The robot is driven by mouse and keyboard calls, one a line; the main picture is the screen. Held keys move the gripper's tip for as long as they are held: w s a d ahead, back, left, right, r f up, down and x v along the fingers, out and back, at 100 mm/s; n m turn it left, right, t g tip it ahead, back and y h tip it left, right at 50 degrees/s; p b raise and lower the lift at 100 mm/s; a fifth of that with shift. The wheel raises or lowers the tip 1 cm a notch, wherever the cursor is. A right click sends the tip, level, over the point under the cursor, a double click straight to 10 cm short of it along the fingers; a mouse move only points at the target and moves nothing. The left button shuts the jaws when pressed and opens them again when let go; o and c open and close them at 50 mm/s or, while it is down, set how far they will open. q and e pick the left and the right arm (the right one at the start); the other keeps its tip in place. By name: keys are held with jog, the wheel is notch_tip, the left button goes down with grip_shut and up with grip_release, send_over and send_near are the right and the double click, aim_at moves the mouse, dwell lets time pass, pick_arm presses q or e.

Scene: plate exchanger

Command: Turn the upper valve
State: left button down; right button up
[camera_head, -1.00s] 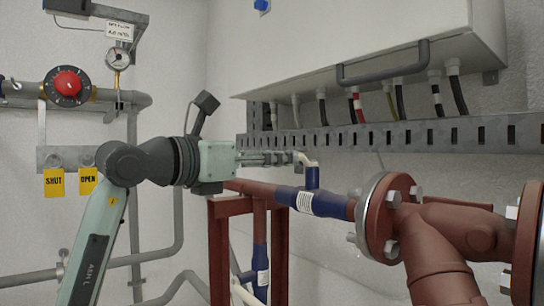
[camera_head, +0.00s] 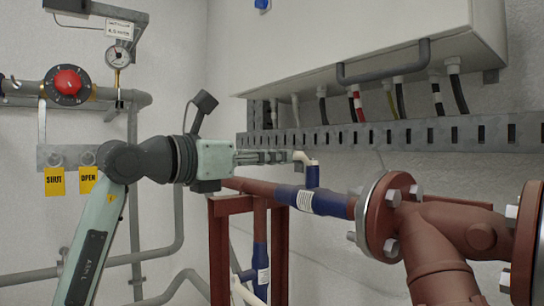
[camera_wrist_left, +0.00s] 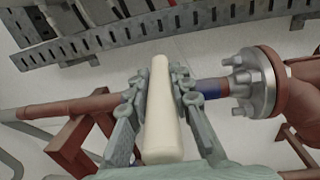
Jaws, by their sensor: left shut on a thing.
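The upper valve has a cream handle (camera_head: 304,159) above a blue valve body (camera_head: 314,202) on the red-brown pipe. My left gripper (camera_head: 290,157) reaches in from the left and is shut on the handle. In the left wrist view the cream handle (camera_wrist_left: 161,115) lies lengthwise between the two fingers of my left gripper (camera_wrist_left: 160,90). The fingers hide part of the blue valve body (camera_wrist_left: 212,90) there. A lower valve with a blue body (camera_head: 261,262) and a cream handle (camera_head: 245,292) sits on the vertical pipe below. My right gripper is not in view.
A grey slotted rail (camera_head: 400,135) and a white cabinet (camera_head: 370,40) with cables are just above the handle. A large flange (camera_head: 385,215) stands to the right. A red-brown frame (camera_head: 218,250) is below. A red knob (camera_head: 68,83) and gauge (camera_head: 118,56) are at left.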

pick_arm(q)
jog(key=shift+w+a+m+g, duration=0.25)
jog(key=shift+m+g, duration=0.05)
jog(key=shift+g, duration=0.1)
jog(key=shift+w+a+m+g+h, duration=0.2)
jog(key=shift+m+g+h, duration=0.1)
jog(key=shift+h, duration=0.3)
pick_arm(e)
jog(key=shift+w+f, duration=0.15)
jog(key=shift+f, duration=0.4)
pick_arm(q)
jog(key=c, duration=1.3)
grip_release()
jog(key=shift+c, duration=0.2)
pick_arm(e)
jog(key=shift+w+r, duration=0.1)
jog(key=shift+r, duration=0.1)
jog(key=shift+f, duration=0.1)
pick_arm(q)
jog(key=v, duration=1.2)
